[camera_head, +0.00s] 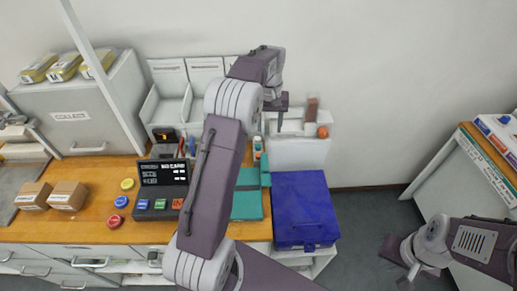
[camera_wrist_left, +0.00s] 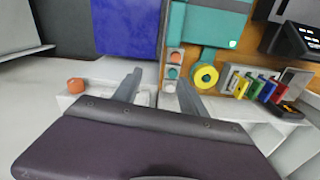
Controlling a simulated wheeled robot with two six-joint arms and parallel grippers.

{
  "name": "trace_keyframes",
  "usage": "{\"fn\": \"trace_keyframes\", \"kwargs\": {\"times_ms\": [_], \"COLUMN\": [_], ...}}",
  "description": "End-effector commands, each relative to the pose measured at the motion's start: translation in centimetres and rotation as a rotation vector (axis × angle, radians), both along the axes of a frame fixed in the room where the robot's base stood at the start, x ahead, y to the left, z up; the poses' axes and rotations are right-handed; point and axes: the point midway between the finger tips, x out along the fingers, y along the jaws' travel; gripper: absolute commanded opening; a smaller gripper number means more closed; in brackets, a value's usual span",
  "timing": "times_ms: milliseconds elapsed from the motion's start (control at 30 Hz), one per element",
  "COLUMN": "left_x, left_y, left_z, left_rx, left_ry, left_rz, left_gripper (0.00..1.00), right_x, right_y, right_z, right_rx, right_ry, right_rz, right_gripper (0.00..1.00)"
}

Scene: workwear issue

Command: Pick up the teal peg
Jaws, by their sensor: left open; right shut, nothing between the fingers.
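In the left wrist view a narrow pale strip holds an orange, a teal and a white round piece in a row; the teal one (camera_wrist_left: 173,72) may be the end of the teal peg. It lies just left of the right-hand fingertip, and I cannot tell its height or depth. My left gripper (camera_wrist_left: 160,78) is open with nothing visible between its fingers. In the head view my left gripper (camera_head: 279,112) is over the white unit behind the blue box. My right gripper (camera_head: 398,262) is shut and empty at the lower right, far from the counter.
A blue box (camera_head: 304,205) stands right of the wooden counter (camera_head: 100,225). A teal board (camera_head: 247,205) is partly hidden by my left arm. A yellow ring (camera_wrist_left: 205,76) and coloured tabs (camera_wrist_left: 250,88) are nearby.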

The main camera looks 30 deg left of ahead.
Motion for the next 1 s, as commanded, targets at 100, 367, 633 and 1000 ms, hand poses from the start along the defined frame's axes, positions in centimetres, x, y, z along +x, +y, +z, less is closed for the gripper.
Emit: {"fn": "trace_keyframes", "kwargs": {"times_ms": [100,367,633,1000], "left_x": [1.5,1.9,1.9,1.6], "left_y": [3.5,5.5,5.4,5.2], "left_z": [-2.8,-4.7,-8.2,-12.4], "left_rx": [-0.003,-0.006,-0.006,-0.006], "left_ry": [0.022,0.036,0.037,0.038], "left_rz": [0.072,0.113,0.112,0.111], "left_gripper": [0.50,0.50,0.50,0.50], "right_x": [0.0,0.0,0.0,0.0], "right_y": [0.0,0.0,0.0,0.0], "right_z": [-0.2,-0.2,0.1,1.4], "right_rx": [0.000,0.000,0.000,0.000], "right_ry": [0.000,0.000,0.000,0.000], "right_rz": [0.000,0.000,0.000,0.000], "right_gripper": [0.00,0.00,0.00,0.00]}}
